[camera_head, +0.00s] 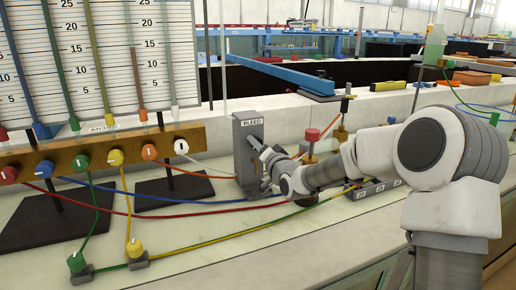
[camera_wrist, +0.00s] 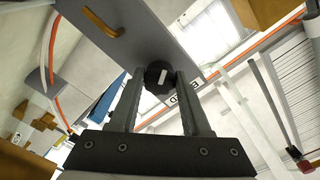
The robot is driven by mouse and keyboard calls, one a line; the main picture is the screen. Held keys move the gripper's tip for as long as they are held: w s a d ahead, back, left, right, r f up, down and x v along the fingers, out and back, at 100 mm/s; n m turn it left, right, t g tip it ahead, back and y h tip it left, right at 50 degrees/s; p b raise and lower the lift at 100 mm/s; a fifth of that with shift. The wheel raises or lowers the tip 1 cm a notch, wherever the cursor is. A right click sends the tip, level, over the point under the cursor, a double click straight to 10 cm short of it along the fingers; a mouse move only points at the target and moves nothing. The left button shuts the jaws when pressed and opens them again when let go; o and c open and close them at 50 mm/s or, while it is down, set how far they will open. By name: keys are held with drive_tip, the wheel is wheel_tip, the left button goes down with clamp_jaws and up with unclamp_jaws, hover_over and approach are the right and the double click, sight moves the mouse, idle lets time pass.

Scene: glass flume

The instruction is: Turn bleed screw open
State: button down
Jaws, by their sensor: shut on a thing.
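The grey upright box labelled BLEED (camera_head: 249,127) stands on the pale bench, and its grey face (camera_wrist: 196,47) fills the upper middle of the wrist view. The bleed screw, a black round knob with a white bar mark (camera_wrist: 158,74), sits on that face. In the head view the knob is hidden by my gripper (camera_head: 262,158). In the wrist view the two fingers of my gripper (camera_wrist: 161,82) stand on either side of the knob and are shut on it. The white bar lies slightly tilted across the knob.
A brass manifold (camera_head: 126,152) with coloured valve knobs stands left, below gauge tubes. Coloured hoses (camera_head: 183,214) run across the bench towards the box. A red-topped fitting (camera_head: 312,134) stands behind my arm. A bent brass piece (camera_wrist: 104,22) sticks out from the box face.

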idle(0.3)
drive_tip(key=shift+c, duration=1.9)
unclamp_jaws()
drive_tip(key=p+v, duration=0.3)
drive_tip(key=v, duration=1.4)
drive_tip(key=shift+s+p, duration=0.2)
drive_tip(key=shift+p, duration=0.2)
drive_tip(key=shift+d, duration=0.1)
